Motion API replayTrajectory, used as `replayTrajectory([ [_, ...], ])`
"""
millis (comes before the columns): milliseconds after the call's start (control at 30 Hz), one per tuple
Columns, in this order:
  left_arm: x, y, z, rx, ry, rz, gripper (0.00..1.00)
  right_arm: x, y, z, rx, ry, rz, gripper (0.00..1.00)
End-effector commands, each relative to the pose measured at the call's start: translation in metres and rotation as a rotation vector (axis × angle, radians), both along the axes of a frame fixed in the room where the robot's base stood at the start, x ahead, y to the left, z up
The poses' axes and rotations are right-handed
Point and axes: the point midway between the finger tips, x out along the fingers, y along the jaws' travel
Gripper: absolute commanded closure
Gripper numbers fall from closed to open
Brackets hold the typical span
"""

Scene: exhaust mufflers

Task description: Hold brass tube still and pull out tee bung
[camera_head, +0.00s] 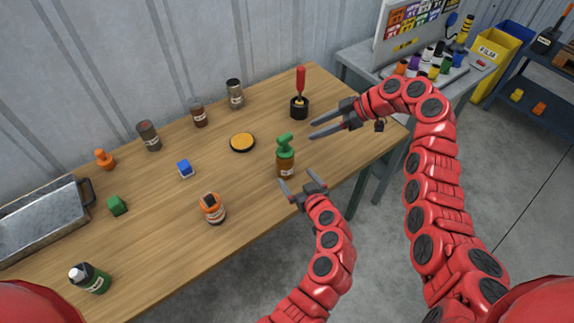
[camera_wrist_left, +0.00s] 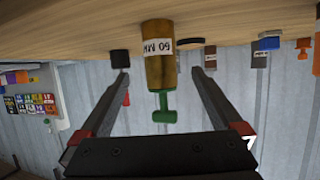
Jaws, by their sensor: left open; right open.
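The brass tube (camera_head: 286,166) stands upright near the table's front edge with a white label. The green tee bung (camera_head: 285,141) sits in its top. In the left wrist view, which is upside down, the brass tube (camera_wrist_left: 159,62) reads "60 MM" and the tee bung (camera_wrist_left: 164,108) points down. My left gripper (camera_head: 297,180) is open just in front of the tube. In its wrist view the tube shows between the fingers (camera_wrist_left: 160,72); whether it is within their reach I cannot tell. My right gripper (camera_head: 312,129) is open and empty, right of and behind the bung.
A black holder with a red-handled tool (camera_head: 299,106) stands behind my right gripper. A metal tray (camera_head: 42,222) is at the far left. Table around the tube is clear.

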Motion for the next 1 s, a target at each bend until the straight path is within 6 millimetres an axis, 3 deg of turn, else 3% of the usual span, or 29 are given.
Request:
replayTrajectory([
  [200, 0.043, 0.018, -0.018, 0.003, 0.001, 0.001, 0.0, 0.0, 0.0, 0.0, 0.0, 0.0, 0.0, 0.5],
  [433, 0.078, 0.03, -0.034, 0.003, 0.0, -0.001, 0.0, 0.0, 0.0, 0.0, 0.0, 0.0, 0.0, 0.5],
  [633, 0.09, 0.035, -0.041, 0.001, 0.0, -0.001, 0.0, 0.0, 0.0, 0.0, 0.0, 0.0, 0.0, 0.5],
  [967, 0.093, 0.037, -0.042, 0.001, 0.001, -0.002, 0.0, 0.0, 0.0, 0.0, 0.0, 0.0, 0.0, 0.5],
  [1000, 0.093, 0.037, -0.042, 0.001, 0.001, -0.002, 0.05, 0.0, 0.0, 0.0, 0.0, 0.0, 0.0, 0.5],
])
